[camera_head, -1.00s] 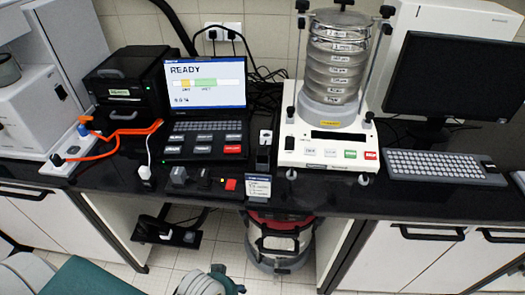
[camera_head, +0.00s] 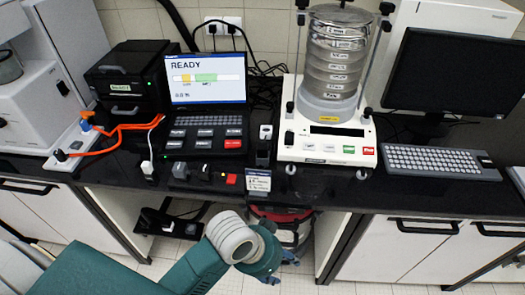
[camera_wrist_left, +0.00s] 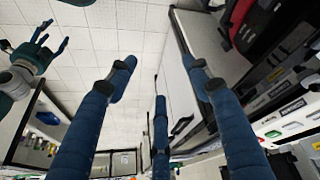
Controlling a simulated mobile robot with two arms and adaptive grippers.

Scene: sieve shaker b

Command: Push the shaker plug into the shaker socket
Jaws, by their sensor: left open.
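The sieve shaker (camera_head: 325,148) stands on the black bench with its sieve stack upright. A white plug-like piece on a white cord (camera_head: 147,168) is at the bench's front edge; I cannot tell whether it is the shaker plug. A small black block with a white face (camera_head: 265,132) stands left of the shaker; I cannot tell whether it is the shaker socket. My left gripper (camera_head: 282,268) is open and empty, low in front of the bench. Its spread blue fingers fill the left wrist view (camera_wrist_left: 155,85). My right gripper (camera_wrist_left: 50,38) shows there at upper left, fingers spread.
A laptop reading READY (camera_head: 207,80), small dark boxes and a red switch (camera_head: 231,179) sit mid-bench. A keyboard (camera_head: 438,160) and monitor are right. Orange cables (camera_head: 110,135) lie left. A red-and-black drum-like thing (camera_head: 285,214) and a dark shelf (camera_head: 168,226) are below.

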